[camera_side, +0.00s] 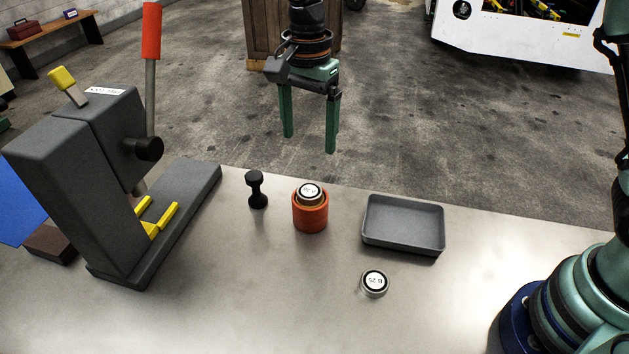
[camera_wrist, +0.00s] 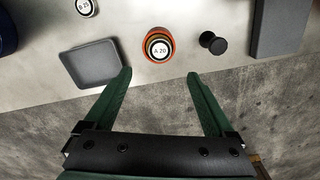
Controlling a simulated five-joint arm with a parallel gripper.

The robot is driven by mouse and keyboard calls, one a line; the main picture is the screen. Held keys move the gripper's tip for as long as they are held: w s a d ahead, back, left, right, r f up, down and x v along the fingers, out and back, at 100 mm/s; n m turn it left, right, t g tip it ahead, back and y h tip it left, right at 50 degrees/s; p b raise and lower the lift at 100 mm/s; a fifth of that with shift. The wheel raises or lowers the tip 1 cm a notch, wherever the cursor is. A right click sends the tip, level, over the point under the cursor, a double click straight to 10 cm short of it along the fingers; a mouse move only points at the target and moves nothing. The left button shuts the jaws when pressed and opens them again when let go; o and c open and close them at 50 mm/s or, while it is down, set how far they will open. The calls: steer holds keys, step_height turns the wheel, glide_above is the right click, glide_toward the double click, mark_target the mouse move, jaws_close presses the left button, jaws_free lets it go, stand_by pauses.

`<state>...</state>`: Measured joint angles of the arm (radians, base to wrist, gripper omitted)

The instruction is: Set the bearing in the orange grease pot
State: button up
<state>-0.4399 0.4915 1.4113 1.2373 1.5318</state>
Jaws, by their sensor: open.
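The orange grease pot (camera_side: 311,217) stands upright on the bench. A round bearing labelled A 20 (camera_side: 310,191) sits in its mouth, with its top standing above the rim; how deep it sits is hidden. The wrist view shows the pot (camera_wrist: 146,50) around the A 20 bearing (camera_wrist: 159,49). A second silver bearing labelled B 25 (camera_side: 374,283) lies flat on the bench, nearer the side camera, and shows in the wrist view (camera_wrist: 84,7). My gripper (camera_side: 310,144) is open and empty, raised above and beyond the pot; its fingers (camera_wrist: 158,73) point toward the bench.
A grey tray (camera_side: 405,249) stands empty right of the pot. A black hand tool (camera_side: 257,188) stands upright left of it. A grey press (camera_side: 82,185) with a red-handled lever and yellow guides takes up the left. The bench (camera_side: 250,300) is clear in front.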

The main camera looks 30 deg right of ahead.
steer(key=s+d+r+n+t, duration=0.2)
steer(key=s+d+n, duration=0.4)
steer(key=d, duration=0.4)
steer(key=s+d+r+n+t, duration=0.3)
steer(key=s+d+n, duration=0.3)
steer(key=s+d, duration=0.2)
steer(key=shift+s+d+r+n+t, duration=0.3)
steer(key=shift+d+r, duration=0.15)
steer(key=shift+d, duration=0.7)
